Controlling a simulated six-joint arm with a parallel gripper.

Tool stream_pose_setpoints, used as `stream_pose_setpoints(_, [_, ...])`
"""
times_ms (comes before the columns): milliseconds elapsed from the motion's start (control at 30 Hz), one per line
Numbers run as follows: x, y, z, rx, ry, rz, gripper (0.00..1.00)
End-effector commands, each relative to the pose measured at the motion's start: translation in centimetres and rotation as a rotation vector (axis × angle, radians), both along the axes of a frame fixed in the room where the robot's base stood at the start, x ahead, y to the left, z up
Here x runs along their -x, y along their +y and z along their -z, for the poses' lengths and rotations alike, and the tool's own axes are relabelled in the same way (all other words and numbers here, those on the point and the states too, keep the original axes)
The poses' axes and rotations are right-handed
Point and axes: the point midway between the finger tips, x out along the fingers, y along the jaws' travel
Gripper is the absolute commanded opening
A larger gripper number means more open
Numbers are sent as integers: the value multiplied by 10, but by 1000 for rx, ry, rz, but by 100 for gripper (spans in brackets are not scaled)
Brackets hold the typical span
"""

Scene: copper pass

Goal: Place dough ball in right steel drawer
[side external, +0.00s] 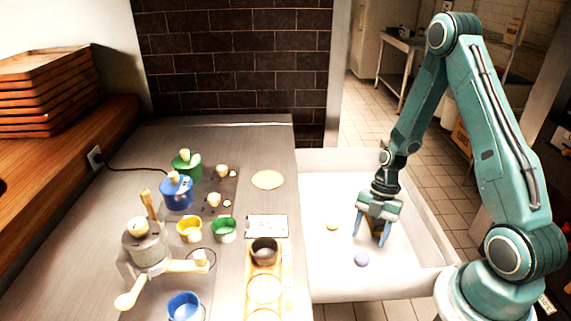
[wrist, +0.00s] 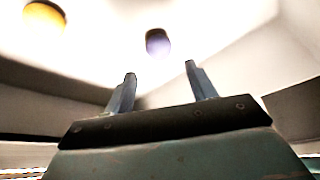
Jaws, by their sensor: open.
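The white open drawer (side external: 318,285) sticks out to the right of the steel counter. Two small balls lie on its floor: a yellow ball (side external: 333,226) and a purple ball (side external: 361,259). I cannot tell which one is the dough ball. My gripper (side external: 370,241) points down inside the drawer, to the right of the yellow ball and above the purple one in the picture. Its jaws are apart with nothing seen between them. In the wrist view the purple ball (wrist: 157,42) shows beyond the open fingertips (wrist: 160,70), and the yellow ball (wrist: 43,18) is at the upper left.
The drawer walls surround my gripper. The counter holds a blue pot (side external: 176,193), a green pot (side external: 187,165), a hand-cranked machine (side external: 147,246), small yellow, green and blue cups, a dark cup (side external: 264,251) on a wooden board and a flat tan disc (side external: 268,180). Stacked wooden trays (side external: 45,92) stand far left.

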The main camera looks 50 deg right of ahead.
Motion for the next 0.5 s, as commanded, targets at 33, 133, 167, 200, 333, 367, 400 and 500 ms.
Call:
stream_pose_setpoints(33, [-2,-4,-8,2,-4,2,56])
stream_pose_setpoints(133, [-2,-9,-19,2,-4,2,56])
stream_pose_setpoints(167, [-2,-10,-23,2,-3,1,56])
stream_pose_setpoints(200, [-3,-12,-27,2,-4,2,56])
stream_pose_setpoints(333, [-4,-16,-38,0,-3,1,56])
stream_pose_setpoints(367, [-4,-17,-40,1,-2,1,56])
stream_pose_setpoints(400, [-4,-17,-43,0,-2,1,56])
stream_pose_setpoints(500, [-4,-19,-46,0,-1,0,56])
